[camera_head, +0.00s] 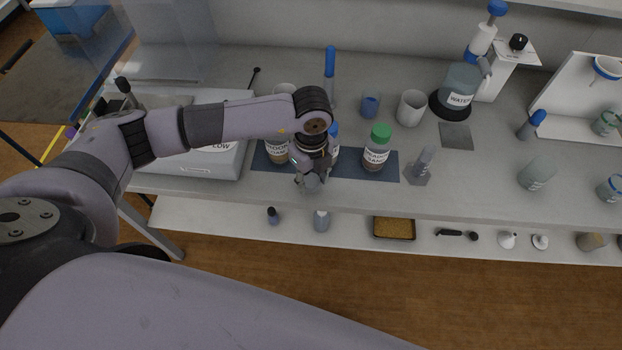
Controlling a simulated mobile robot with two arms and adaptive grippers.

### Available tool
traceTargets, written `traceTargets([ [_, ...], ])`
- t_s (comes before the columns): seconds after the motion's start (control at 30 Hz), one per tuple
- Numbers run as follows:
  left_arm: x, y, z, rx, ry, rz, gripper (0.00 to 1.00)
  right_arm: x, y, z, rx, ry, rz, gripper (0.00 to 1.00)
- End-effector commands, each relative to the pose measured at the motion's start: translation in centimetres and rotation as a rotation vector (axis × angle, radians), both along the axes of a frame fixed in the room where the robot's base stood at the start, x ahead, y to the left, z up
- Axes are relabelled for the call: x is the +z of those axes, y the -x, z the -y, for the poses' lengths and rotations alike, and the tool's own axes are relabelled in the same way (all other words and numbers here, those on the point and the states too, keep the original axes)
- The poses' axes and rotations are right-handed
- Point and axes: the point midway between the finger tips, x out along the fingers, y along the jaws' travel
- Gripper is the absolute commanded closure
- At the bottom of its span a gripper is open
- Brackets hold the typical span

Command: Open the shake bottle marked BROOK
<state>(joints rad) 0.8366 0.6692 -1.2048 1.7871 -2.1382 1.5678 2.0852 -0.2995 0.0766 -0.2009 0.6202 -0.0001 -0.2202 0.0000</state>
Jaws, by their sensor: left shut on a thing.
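The bottle whose part-hidden label reads like BROOK (277,151) stands on the dark blue mat (348,168); my left arm covers its top, so I cannot see its cap. My left gripper (312,178) points down just right of it, near the mat's front edge. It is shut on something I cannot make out. Another bottle with a blue cap (334,130) stands partly hidden behind the gripper. A green-capped bottle (377,150) stands upright further right on the mat. My right gripper is not in view.
A white device (200,160) is at left under my arm. A blue-handled tool (330,62), a small blue cup (370,105) and a white beaker (411,107) stand behind. A WATER bottle (461,85) is back right. The lower shelf holds a brown tray (394,228).

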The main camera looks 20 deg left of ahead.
Motion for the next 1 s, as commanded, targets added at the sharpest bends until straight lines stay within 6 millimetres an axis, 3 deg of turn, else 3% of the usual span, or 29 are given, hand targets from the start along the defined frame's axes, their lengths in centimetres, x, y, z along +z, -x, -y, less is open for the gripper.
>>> traceTargets([
  [0.17, -2.0, 0.0, 0.0, -0.001, 0.0, -0.001, 0.97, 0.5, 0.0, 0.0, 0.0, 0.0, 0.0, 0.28],
  [0.53, -2.5, 0.0, 0.0, -0.001, 0.001, 0.0, 0.97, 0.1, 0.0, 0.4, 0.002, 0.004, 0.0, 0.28],
  [0.57, -2.5, 0.0, 0.0, -0.001, 0.001, 0.0, 0.63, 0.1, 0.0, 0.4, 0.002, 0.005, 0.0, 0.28],
  [0.87, -2.4, 0.0, 0.0, -0.001, 0.0, 0.0, 0.43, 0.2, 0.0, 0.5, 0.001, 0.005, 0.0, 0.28],
  [1.0, -2.4, 0.0, 0.0, -0.001, 0.0, 0.0, 0.43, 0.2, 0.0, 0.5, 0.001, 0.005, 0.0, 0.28],
])
